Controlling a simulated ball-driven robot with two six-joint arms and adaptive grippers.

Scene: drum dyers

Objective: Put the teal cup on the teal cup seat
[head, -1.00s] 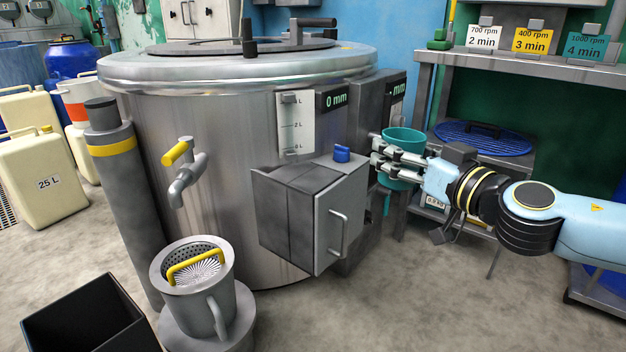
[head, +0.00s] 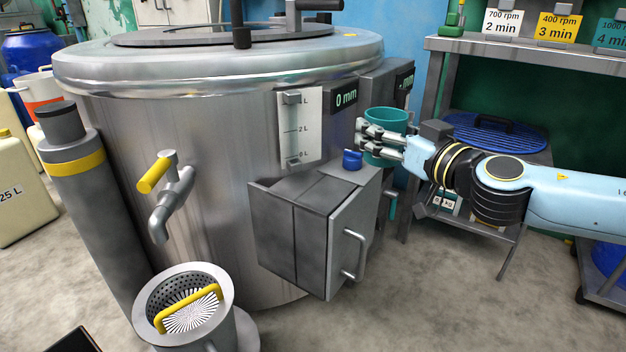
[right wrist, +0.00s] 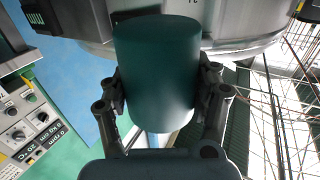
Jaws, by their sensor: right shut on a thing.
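The teal cup (head: 388,121) is upright in the fingers of my right gripper (head: 372,138), at the right side of the big steel drum. In the right wrist view the cup (right wrist: 156,70) fills the space between the two fingers (right wrist: 160,95), which press on its sides. It is held in the air beside the dark boxes on the drum. A small teal piece (head: 391,204) hangs below the cup; I cannot tell whether it belongs to the teal cup seat. No seat shows clearly. My left gripper is out of view.
The steel drum (head: 215,140) fills the left and middle. A grey box with a handle (head: 318,230) and a blue knob (head: 352,159) juts out near the cup. A shelf (head: 560,52) with coloured cards stands at the right. The floor (head: 440,300) at the lower right is clear.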

